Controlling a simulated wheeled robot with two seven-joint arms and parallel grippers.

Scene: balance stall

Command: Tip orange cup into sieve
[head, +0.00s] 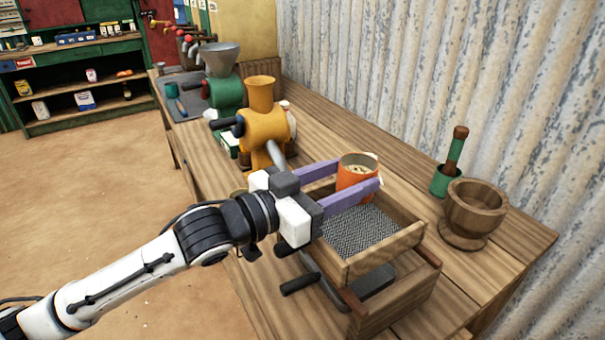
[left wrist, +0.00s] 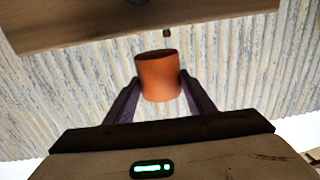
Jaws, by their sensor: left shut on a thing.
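The orange cup (head: 356,173) is held between the purple fingers of my left gripper (head: 362,186), above the back part of the sieve. It looks close to upright, and pale contents show inside its mouth. The left wrist view also shows the cup (left wrist: 158,76) between both fingers (left wrist: 160,95). The sieve (head: 383,256) is a wooden frame with a grey mesh floor, set on a wooden box on the bench. The mesh looks bare where I see it. The gripper and cup hide its back part. My right gripper is in neither view.
The wooden bench (head: 522,232) runs along a corrugated wall. A wooden mortar (head: 474,208) and a green cup with a pestle (head: 446,180) stand right of the sieve. A yellow grinder (head: 262,122) and a green grinder (head: 225,92) stand behind, to the left.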

